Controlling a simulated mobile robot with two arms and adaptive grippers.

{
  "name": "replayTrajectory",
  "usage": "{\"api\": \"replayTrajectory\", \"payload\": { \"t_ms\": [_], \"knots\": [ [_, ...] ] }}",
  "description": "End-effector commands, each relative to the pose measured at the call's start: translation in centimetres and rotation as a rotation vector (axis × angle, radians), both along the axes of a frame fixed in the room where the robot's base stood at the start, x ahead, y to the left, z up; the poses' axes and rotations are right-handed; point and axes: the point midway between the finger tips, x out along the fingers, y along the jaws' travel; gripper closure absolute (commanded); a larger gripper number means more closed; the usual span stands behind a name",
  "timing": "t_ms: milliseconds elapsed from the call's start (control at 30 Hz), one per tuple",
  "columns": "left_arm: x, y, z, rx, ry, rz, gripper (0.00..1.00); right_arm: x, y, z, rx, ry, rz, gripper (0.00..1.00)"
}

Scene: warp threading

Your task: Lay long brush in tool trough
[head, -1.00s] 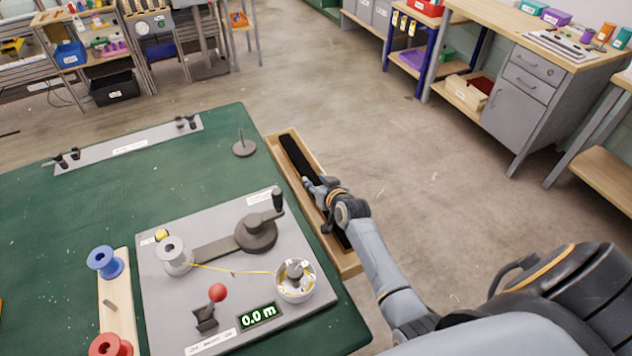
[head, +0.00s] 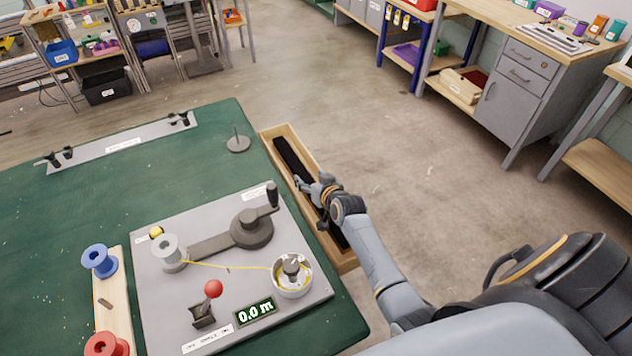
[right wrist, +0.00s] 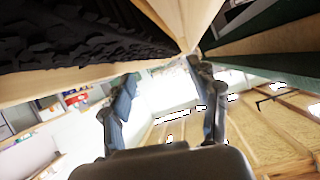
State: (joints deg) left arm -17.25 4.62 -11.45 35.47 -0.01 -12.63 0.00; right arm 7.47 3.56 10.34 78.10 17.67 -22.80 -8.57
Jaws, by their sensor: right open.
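The long brush (head: 292,162) is black and lies lengthwise inside the wooden tool trough (head: 318,165) along the table's right edge. My right gripper (head: 303,184) is at the trough, over the brush's middle, and partly covers it. In the right wrist view its two fingers (right wrist: 163,88) are spread apart with nothing between them. The brush's dark bristles (right wrist: 65,38) fill the upper left there, beside a pale wooden trough wall (right wrist: 168,18), apart from the fingers. My left gripper is not in view.
The green table (head: 85,210) carries a grey winding board (head: 215,315) with a crank and spools. A round spindle base (head: 238,145) stands near the trough's far end. Open floor (head: 420,190) lies to the right.

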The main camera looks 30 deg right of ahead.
Motion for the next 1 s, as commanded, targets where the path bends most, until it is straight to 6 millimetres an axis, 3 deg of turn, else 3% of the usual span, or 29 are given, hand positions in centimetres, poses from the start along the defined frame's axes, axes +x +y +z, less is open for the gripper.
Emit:
{"api": "replayTrajectory", "payload": {
  "t_ms": [67,167,700,1000],
  "knots": [
    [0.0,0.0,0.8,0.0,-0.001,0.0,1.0,0.0,0.0,1.2,0.001,-0.002,-0.001,0.39],
    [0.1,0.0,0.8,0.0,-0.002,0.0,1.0,-1.1,0.1,1.4,0.0,0.001,0.0,0.39],
    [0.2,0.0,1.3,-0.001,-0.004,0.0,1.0,-9.5,0.7,5.5,0.0,0.0,0.0,0.39],
    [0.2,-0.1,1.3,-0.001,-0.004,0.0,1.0,-10.8,0.8,6.2,0.0,0.0,0.0,0.39]
  ]
}}
